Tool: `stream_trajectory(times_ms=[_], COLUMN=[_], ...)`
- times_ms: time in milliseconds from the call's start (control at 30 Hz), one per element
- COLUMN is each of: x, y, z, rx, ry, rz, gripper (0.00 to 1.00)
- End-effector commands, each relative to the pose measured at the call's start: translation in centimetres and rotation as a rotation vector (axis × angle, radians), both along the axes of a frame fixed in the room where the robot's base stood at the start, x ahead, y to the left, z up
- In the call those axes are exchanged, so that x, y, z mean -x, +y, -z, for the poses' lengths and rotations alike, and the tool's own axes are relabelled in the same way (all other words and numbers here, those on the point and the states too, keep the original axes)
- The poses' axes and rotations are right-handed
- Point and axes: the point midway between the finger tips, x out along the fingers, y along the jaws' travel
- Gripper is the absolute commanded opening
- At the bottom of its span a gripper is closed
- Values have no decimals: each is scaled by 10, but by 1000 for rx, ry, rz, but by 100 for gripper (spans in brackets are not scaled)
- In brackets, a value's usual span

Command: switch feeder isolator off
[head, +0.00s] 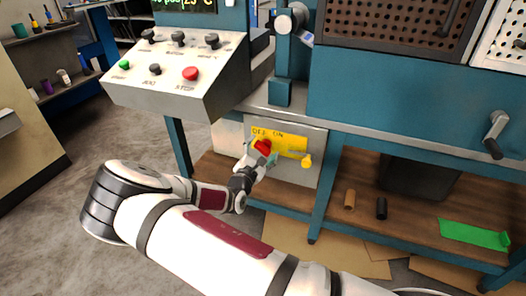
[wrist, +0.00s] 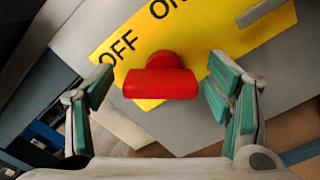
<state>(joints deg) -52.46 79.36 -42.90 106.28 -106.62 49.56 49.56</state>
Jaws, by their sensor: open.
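The feeder isolator is a red handle (head: 262,146) on a yellow plate (head: 292,143) marked OFF and ON, on a grey box (head: 228,137) under the bench. In the wrist view the red handle (wrist: 160,80) is a thick bar lying level across the picture, below the OFF lettering on the tilted yellow plate (wrist: 210,55). I cannot tell which mark it points to. My gripper (wrist: 160,92) is open, with one green-padded finger on each side of the handle and a gap to both. In the head view my gripper (head: 262,158) partly hides the handle.
A control console (head: 180,70) with a red stop button (head: 190,73) stands above left. The bench edge (head: 350,125) runs above the box.

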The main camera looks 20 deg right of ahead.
Motion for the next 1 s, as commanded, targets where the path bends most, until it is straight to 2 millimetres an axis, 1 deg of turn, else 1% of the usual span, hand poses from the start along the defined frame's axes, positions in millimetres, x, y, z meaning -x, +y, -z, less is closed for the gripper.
stream_trajectory(times_ms=[100,367,467,500,600,833,1000], x=[-4,-5,-4,-4,-4,-4,-5], y=[-4,-4,-4,-4,-4,-4,-3], z=[0,0,0,0,0,-1,-2], rx=[0,0,0,0,0,9,53], ry=[0,0,0,0,0,7,40], rz=[1,1,1,1,1,1,0], gripper=[73,73,53,44,25,25,25])
